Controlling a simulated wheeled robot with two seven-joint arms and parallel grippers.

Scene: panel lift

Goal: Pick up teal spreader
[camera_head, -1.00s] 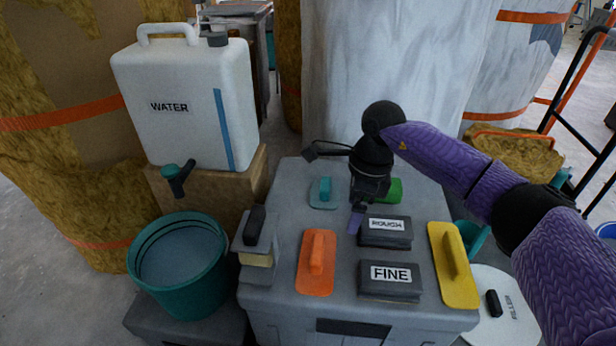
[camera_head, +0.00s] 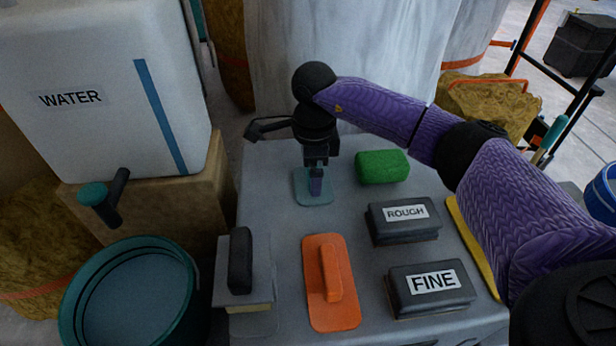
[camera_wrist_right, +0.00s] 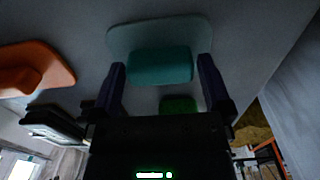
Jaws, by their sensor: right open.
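The teal spreader (camera_head: 301,192) lies flat near the back of the grey case top, a pale teal plate with a teal block handle. My right gripper (camera_head: 316,184) points down over it in the head view and hides most of its handle. In the right wrist view the teal handle (camera_wrist_right: 160,66) sits between the two purple fingers of my right gripper (camera_wrist_right: 160,84), which are open, with gaps at both sides. Part of the spreader's plate (camera_wrist_right: 160,32) shows behind the handle. My left gripper is not in view.
A green sponge (camera_head: 382,167) lies to the right of the spreader. An orange float (camera_head: 332,284), ROUGH (camera_head: 400,224) and FINE (camera_head: 432,292) blocks and a yellow tool (camera_head: 469,245) lie nearer. A teal bucket (camera_head: 75,305) and a WATER container (camera_head: 95,85) stand left.

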